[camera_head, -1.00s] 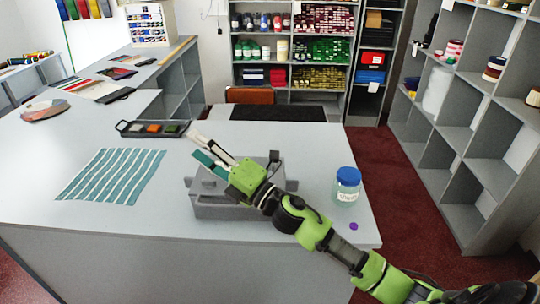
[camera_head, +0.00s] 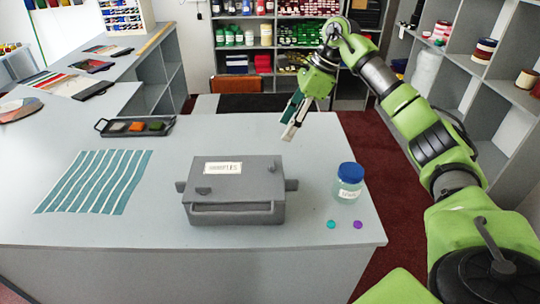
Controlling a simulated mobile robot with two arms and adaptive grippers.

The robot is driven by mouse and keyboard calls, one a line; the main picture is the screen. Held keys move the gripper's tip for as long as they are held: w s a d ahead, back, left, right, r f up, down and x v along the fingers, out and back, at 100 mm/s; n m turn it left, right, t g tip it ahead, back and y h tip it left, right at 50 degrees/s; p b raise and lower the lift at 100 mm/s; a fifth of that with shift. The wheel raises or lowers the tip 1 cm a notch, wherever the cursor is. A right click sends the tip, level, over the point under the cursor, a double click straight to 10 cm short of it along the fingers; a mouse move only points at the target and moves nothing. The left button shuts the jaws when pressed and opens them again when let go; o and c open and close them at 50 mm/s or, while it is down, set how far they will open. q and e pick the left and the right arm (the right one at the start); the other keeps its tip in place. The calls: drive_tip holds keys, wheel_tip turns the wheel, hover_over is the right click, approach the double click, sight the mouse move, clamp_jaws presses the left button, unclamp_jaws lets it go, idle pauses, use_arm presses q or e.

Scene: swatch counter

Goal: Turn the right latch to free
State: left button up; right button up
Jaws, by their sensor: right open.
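A grey box (camera_head: 235,197) with a white label on its lid sits on the counter, its lid down. A grey tab sticks out from its right side (camera_head: 291,184) and another from its left side (camera_head: 181,187). Small dark knobs show on the lid, one near the front left (camera_head: 203,190) and one near the back right (camera_head: 278,164). Which part is the right latch, and its turn, I cannot tell for sure. My right gripper (camera_head: 288,129) is open and empty, pointing down, above and behind the box's right end, apart from it. My left gripper is not in view.
A jar with a blue lid (camera_head: 347,184) stands right of the box, with a teal dot (camera_head: 331,224) and a purple dot (camera_head: 358,224) before it. A striped teal swatch (camera_head: 95,182) lies left. A black tray (camera_head: 136,126) is behind. The counter's right edge is close.

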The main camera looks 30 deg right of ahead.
drive_tip(key=d, duration=0.1)
drive_tip(key=p, duration=0.5)
approach(272, 162)
drive_tip(key=x, duration=0.7)
drive_tip(key=shift+w+a, duration=0.1)
drive_tip(key=shift+a, duration=0.05)
drive_tip(key=shift+x, duration=0.85)
drive_tip(key=c, duration=1.1)
